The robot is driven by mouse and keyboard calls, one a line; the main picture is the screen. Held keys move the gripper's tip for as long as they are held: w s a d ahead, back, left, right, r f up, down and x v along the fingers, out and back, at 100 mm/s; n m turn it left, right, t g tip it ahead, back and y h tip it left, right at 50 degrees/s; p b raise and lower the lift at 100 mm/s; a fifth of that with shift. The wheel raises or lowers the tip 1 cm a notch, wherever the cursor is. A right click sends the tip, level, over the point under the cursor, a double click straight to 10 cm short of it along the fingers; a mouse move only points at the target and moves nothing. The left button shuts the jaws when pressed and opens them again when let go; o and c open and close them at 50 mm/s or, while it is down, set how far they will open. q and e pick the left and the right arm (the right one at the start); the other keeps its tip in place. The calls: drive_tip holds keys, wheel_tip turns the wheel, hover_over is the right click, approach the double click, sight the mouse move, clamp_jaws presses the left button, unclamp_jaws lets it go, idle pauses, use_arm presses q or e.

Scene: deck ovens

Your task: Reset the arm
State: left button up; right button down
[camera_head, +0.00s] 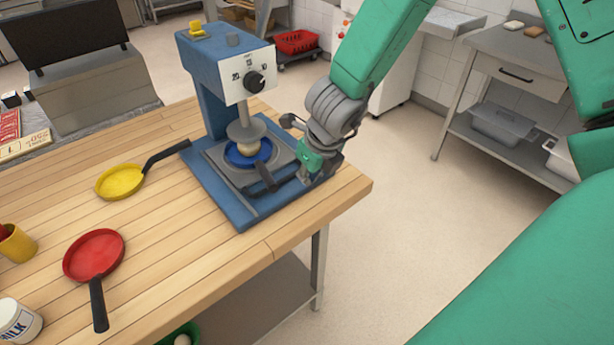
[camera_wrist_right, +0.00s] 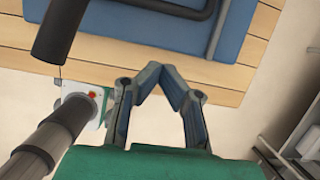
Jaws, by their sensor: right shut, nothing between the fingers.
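My right arm comes in from the upper right in the head view. Its gripper (camera_head: 306,168) is beside the right edge of the blue press (camera_head: 212,95), close to the dark handle of a small blue pan (camera_head: 240,158). The wrist view shows the right gripper (camera_wrist_right: 158,72) with its fingertips together and nothing between them. The blue press base (camera_wrist_right: 190,28) lies beyond the fingertips there. The blue pan sits on the press plate with a pale round lump in it, under the round press head. My left gripper is in neither view.
A yellow pan (camera_head: 120,181) and a red pan (camera_head: 93,256) lie on the wooden table (camera_head: 170,235). A milk container (camera_head: 18,322) and a yellow cup (camera_head: 16,244) stand at the left. The floor to the right is open, up to a metal side table (camera_head: 490,45).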

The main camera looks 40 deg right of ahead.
wheel_tip(320, 180, up, 6)
drive_tip(key=s+d+r+p, duration=0.1)
drive_tip(key=s+d+p, duration=0.1)
drive_tip(key=d+p, duration=0.1)
drive_tip(key=s+d+f+n+g+h+b, duration=0.1)
drive_tip(key=s+f+n+b, duration=0.4)
drive_tip(key=f+n, duration=0.65)
drive_tip(key=s+f+n+g+h+b, duration=0.1)
drive_tip(key=s+f+n+b, duration=0.3)
drive_tip(key=s+f+n, duration=0.55)
use_arm(q)
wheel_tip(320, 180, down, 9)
drive_tip(key=b, duration=0.3)
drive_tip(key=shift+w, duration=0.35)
use_arm(e)
drive_tip(key=s+a+f+n, duration=0.2)
drive_tip(key=s+f+n, duration=0.1)
drive_tip(key=f+n, duration=0.2)
drive_tip(key=s+a+f+n+y, duration=0.1)
drive_tip(key=s+a+f+n, duration=0.2)
drive_tip(key=f+n, duration=0.3)
drive_tip(key=shift+s+f+n+g+y, duration=0.15)
drive_tip(key=shift+s+n+g+y, duration=0.2)
drive_tip(key=shift+n, duration=1.35)
